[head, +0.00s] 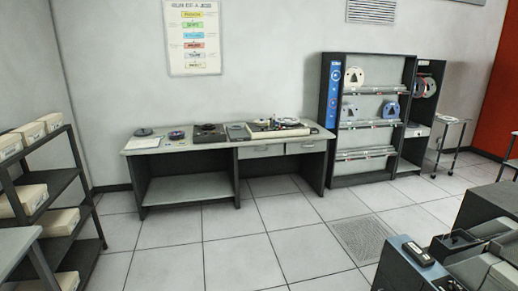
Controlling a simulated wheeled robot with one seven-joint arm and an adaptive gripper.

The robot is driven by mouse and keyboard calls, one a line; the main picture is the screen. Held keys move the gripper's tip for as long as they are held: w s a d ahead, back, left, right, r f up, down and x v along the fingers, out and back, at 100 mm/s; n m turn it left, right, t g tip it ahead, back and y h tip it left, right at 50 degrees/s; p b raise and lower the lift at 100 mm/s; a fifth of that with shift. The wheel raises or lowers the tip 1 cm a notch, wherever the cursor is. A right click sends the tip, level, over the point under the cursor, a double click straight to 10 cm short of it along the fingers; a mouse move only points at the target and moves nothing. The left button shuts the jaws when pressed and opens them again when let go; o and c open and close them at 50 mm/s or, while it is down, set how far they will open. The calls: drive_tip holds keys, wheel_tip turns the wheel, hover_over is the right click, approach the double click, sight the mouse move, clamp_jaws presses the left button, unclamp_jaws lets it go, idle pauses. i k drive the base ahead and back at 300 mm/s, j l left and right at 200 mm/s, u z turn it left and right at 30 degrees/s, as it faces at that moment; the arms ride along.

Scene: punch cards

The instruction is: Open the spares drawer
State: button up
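A grey desk (168,147) stands against the back wall. Two shut drawers sit side by side under the right part of its top: a left drawer (260,151) and a right drawer (306,147). Any labels are too small to read, so I cannot tell which is the spares drawer. Both fronts look flush with the desk. My gripper is not in this view.
Flat devices and reels lie on the desktop. A tape rack (364,104) stands right of the desk, and a dark shelf with boxes (62,222) is at the left. Grey machinery (480,250) fills the lower right. The tiled floor (236,262) before the desk is clear.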

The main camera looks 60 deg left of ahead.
sight(315, 146)
drive_tip(key=u, duration=1.75)
drive_tip(key=i, duration=4.2)
drive_tip(key=i+l, duration=0.1)
drive_tip(key=i, duration=0.5)
drive_tip(key=i+l+u, duration=0.1)
drive_tip(key=i, duration=0.55)
drive_tip(key=i+l, duration=0.2)
drive_tip(key=i, duration=0.4)
